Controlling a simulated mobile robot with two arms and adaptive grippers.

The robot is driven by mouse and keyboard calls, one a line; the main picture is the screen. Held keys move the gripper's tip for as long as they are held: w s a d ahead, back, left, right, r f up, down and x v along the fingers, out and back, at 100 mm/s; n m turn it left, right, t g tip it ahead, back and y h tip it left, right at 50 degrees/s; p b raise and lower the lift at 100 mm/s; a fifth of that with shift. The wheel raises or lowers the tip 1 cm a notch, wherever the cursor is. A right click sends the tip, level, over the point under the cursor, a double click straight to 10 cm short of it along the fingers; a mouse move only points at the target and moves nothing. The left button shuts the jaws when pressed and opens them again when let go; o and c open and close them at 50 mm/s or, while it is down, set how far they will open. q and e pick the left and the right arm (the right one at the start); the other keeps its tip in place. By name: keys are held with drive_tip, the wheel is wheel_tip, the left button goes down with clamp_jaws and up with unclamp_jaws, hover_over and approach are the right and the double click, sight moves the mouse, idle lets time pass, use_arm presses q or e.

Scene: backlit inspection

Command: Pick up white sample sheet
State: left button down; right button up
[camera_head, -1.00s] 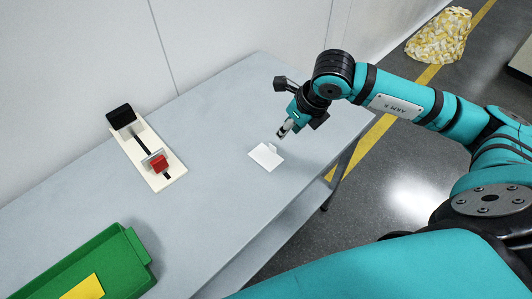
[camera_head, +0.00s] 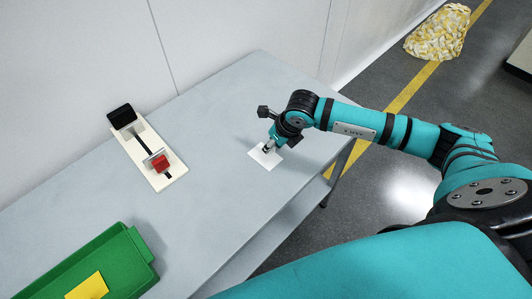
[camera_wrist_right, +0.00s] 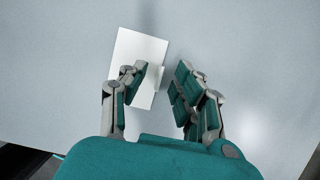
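The white sample sheet (camera_head: 263,159) lies on the grey table towards its right end. It also shows in the right wrist view (camera_wrist_right: 137,50), partly covered by a finger. My right gripper (camera_head: 267,148) is low over the sheet's far side and hides part of it. In the right wrist view the gripper (camera_wrist_right: 163,76) is open, with one finger over the sheet and the other past its right edge. I see nothing held between the fingers. My left gripper is out of view.
A white fixture (camera_head: 157,168) with a red block (camera_head: 160,163) and a black block (camera_head: 122,116) stands left on the table (camera_head: 215,150). A green tray (camera_head: 118,262) with a yellow sheet (camera_head: 90,287) is at the lower left. Table around the sheet is clear.

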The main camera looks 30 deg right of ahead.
drive_tip(key=shift+c, duration=0.3)
clamp_jaws()
drive_tip(key=shift+r, duration=0.15)
